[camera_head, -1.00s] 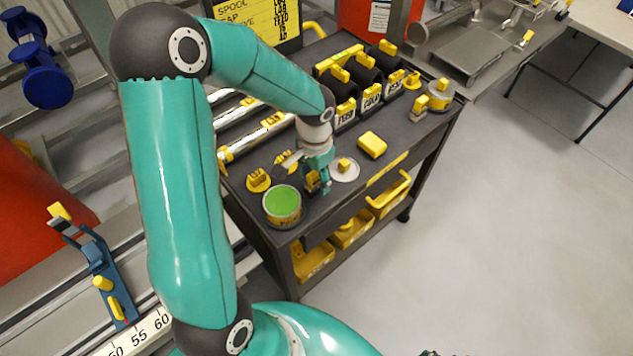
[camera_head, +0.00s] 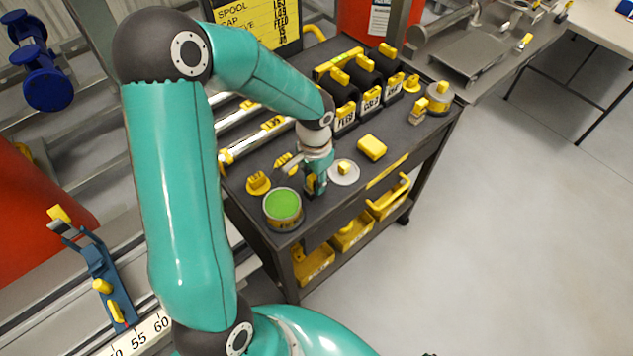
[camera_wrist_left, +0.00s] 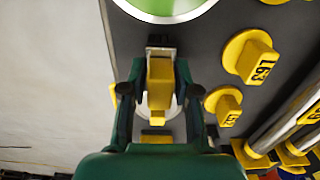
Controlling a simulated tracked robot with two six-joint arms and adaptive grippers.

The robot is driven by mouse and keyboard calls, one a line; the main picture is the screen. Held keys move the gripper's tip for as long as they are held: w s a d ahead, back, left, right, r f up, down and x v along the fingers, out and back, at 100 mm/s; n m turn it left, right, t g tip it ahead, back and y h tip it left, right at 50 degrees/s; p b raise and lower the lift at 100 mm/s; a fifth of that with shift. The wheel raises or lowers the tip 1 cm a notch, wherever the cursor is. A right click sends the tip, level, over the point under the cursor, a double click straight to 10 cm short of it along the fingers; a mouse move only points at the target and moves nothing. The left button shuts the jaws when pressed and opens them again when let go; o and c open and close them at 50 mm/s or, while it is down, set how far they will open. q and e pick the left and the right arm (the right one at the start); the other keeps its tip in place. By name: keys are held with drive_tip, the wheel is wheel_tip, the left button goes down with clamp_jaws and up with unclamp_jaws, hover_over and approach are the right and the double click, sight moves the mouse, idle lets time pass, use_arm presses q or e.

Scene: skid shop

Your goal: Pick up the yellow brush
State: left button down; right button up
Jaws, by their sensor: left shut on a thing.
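The yellow brush (camera_wrist_left: 160,72) shows between the fingers of my left gripper (camera_wrist_left: 155,92) in the left wrist view. It has a yellow handle and a dark and grey end toward the green-topped can. The left gripper (camera_head: 315,188) is shut on it, pointing down at the black cart top (camera_head: 275,163). In the head view the gripper mostly hides the brush, and I cannot tell whether it touches the cart top. My right gripper is not in view.
The green-topped can (camera_head: 283,207) stands close left of the gripper. A pale disc with a yellow knob (camera_head: 344,171) lies just right, then a yellow block (camera_head: 372,147). Yellow tagged caps (camera_head: 257,183) and metal tubes (camera_head: 262,134) lie behind. Black bins (camera_head: 369,90) stand farther back.

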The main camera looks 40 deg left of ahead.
use_arm(q)
wheel_tip(320, 180, up, 20)
idle(0.6)
drive_tip(key=c, duration=1.5)
unclamp_jaws()
drive_tip(key=c, duration=0.4)
drive_tip(key=shift+o, duration=0.2)
drive_tip(key=shift+f, duration=0.1)
